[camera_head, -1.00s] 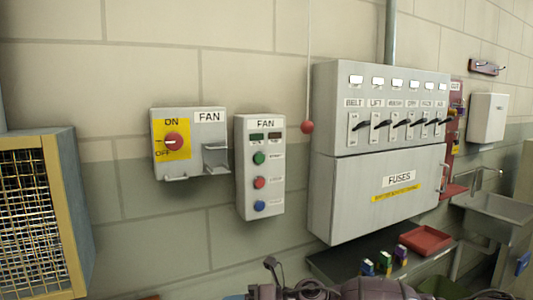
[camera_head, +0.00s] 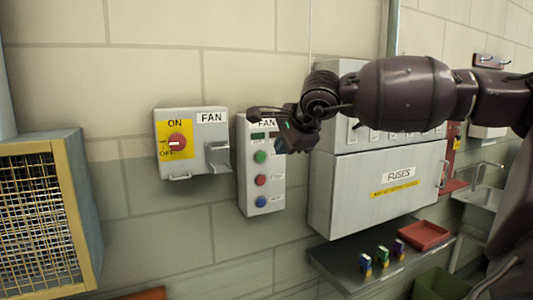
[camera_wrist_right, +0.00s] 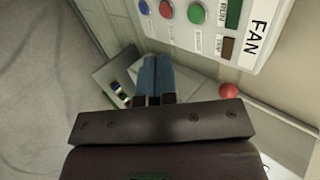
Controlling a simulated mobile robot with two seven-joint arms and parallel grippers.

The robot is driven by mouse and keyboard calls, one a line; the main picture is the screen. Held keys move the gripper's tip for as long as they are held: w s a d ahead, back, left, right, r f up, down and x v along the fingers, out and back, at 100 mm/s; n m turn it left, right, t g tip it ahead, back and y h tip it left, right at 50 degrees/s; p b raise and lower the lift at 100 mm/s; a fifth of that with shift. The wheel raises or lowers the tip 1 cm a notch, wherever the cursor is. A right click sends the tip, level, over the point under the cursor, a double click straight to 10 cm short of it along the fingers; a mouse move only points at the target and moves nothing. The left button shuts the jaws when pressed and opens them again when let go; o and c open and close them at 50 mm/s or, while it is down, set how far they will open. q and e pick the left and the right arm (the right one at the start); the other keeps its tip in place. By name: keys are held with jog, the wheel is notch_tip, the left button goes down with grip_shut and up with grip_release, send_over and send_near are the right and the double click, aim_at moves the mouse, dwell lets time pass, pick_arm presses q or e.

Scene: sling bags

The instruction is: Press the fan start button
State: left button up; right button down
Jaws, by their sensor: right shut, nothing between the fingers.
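The fan control box (camera_head: 262,175) is a pale grey panel labelled FAN on the wall. It has a green button (camera_head: 260,156), a red button (camera_head: 260,180) and a blue button (camera_head: 261,201) in a column. My right gripper (camera_head: 281,147) is shut and empty, just right of the green button in the head view. My arm hides part of the box's top right. In the right wrist view the shut blue fingers (camera_wrist_right: 155,72) are apart from the green button (camera_wrist_right: 197,11) in the picture; the button labels are too small to read surely. My left gripper is out of view.
A fan switch box (camera_head: 192,142) with a red knob is left of the panel. The fuse cabinet (camera_head: 375,192) is behind my right arm. A shelf (camera_head: 345,270) below holds a red tray (camera_head: 424,235) and small fuses.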

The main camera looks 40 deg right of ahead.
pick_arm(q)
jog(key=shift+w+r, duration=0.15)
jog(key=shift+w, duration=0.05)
pick_arm(e)
jog(key=shift+s+d+r+h, duration=0.1)
jog(key=shift+d+r+h, duration=0.15)
jog(key=shift+r, duration=0.2)
jog(key=shift+s+d+r+h, duration=0.1)
jog(key=shift+d+r+h, duration=0.15)
jog(key=shift+r, duration=0.15)
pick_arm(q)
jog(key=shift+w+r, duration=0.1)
pick_arm(e)
jog(key=shift+w+f, duration=0.1)
send_near(262, 161)
notch_tip(262, 161, down, 4)
jog(key=w, duration=0.2)
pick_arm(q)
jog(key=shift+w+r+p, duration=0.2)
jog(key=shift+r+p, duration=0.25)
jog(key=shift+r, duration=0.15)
pick_arm(e)
jog(key=shift+w+d+f, duration=0.15)
jog(key=shift+w+d, duration=0.25)
jog(key=shift+w, duration=0.2)
jog(key=shift+w+d+f, duration=0.15)
jog(key=shift+w+d, duration=0.2)
jog(key=shift+w, duration=0.3)
